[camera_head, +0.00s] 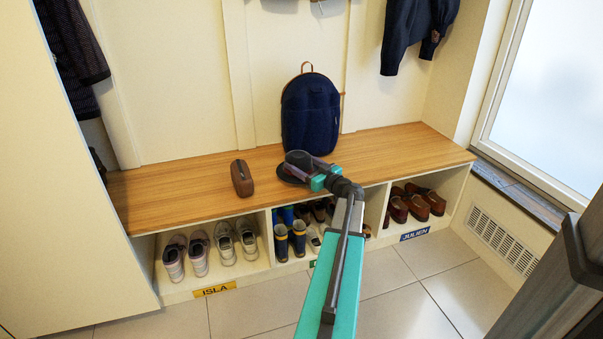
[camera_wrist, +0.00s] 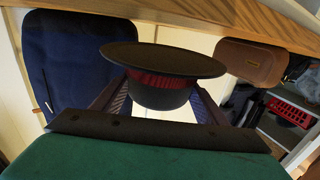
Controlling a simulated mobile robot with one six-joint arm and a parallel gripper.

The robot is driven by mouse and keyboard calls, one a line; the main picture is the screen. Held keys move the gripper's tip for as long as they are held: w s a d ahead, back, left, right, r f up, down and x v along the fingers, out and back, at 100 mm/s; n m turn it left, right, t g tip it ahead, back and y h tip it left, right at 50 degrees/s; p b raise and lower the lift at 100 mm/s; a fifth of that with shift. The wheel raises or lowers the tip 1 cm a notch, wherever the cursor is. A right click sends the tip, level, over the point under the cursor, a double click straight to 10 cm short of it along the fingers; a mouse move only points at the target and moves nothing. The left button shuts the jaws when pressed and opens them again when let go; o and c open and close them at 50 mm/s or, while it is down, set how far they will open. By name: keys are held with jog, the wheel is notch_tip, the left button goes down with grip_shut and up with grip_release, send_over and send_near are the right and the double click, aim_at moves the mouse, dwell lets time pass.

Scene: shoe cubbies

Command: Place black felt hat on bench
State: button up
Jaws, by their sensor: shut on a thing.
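My gripper (camera_head: 303,169) is shut on the black felt hat (camera_head: 298,156), with its fingers on either side of the crown. In the wrist view the hat (camera_wrist: 162,60) shows a wide dark brim and a dark red band. The brim faces the bench side and the crown points away from it. The wooden bench (camera_head: 200,187) runs along the wall above the cubbies. The hat is over the front middle of the bench, close to its surface. I cannot tell whether the brim touches the wood.
A navy backpack (camera_head: 311,112) stands on the bench behind the hat. A brown case (camera_head: 242,178) sits to the left. The bench is clear at the right and far left. Cubbies below hold shoes (camera_head: 198,254) and boots (camera_head: 298,238). Dark jackets (camera_head: 411,35) hang above.

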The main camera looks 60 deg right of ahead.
jog(key=shift+w+d, duration=0.2)
jog(key=shift+d, duration=0.15)
jog(key=shift+f+b, duration=0.9)
jog(key=shift+f, duration=0.85)
jog(key=shift+f, duration=0.15)
jog(key=o, duration=1.1)
jog(key=shift+s+r, duration=0.2)
jog(key=p+v, duration=0.2)
jog(key=v, duration=0.9)
jog(key=shift+s+a, duration=0.1)
jog(key=shift+s, duration=0.2)
